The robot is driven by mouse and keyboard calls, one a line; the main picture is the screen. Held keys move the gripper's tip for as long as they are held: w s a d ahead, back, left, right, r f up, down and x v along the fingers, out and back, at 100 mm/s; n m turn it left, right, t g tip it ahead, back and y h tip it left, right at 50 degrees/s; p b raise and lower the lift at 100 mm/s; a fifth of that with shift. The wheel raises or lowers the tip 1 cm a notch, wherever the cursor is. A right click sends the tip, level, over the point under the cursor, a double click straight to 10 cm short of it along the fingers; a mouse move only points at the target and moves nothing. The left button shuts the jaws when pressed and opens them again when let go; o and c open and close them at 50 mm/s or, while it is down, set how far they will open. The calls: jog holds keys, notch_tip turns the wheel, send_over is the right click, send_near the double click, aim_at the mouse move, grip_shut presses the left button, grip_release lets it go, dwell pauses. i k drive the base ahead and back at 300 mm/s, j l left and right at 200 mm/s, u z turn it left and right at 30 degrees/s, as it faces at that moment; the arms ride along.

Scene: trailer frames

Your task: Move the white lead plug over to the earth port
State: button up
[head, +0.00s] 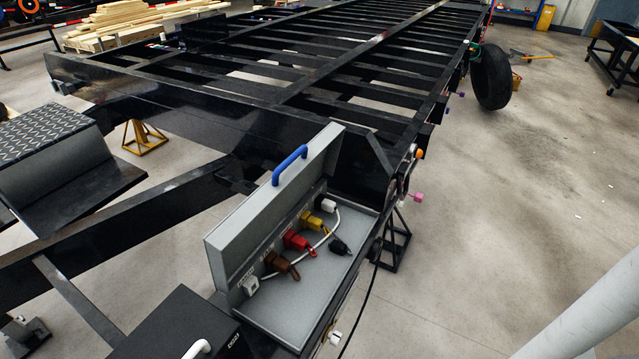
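An open grey connector box (310,300) sits on the trailer's front corner, with its lid raised. A row of coloured connectors runs along its back: a white plug (326,203) at the far end, then yellow (311,222), red (298,241) and brown (279,262) ones. A white block-shaped connector (250,285) is at the near end. A thin white lead (325,238) curves past the row between the two white ends. The small port labels are unreadable, so I cannot tell which is earth. My gripper is not in view.
A black plug or cap (340,247) lies on the box floor. The lid (270,205) with its blue handle (290,164) walls off the left side. A black cable (366,300) hangs at the right. Concrete floor (480,230) is open to the right.

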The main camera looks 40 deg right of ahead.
aim_at(326, 205)
jog(key=i+l+u, duration=0.1)
jog(key=l, duration=0.5)
jog(key=i+l+u, duration=0.15)
jog(key=l, duration=0.45)
jog(key=i+l+u, duration=0.1)
jog(key=l, duration=0.55)
jog(key=i+l+u, duration=0.1)
jog(key=l, duration=0.5)
jog(key=i+l+u, duration=0.1)
jog(key=l, duration=0.55)
jog(key=k+l+u, duration=0.35)
jog(key=l, duration=0.4)
jog(key=k+l+u, duration=0.4)
jog(key=l, duration=0.25)
jog(key=k+l+u, duration=0.35)
jog(key=l, duration=0.2)
jog(key=k+l, duration=0.05)
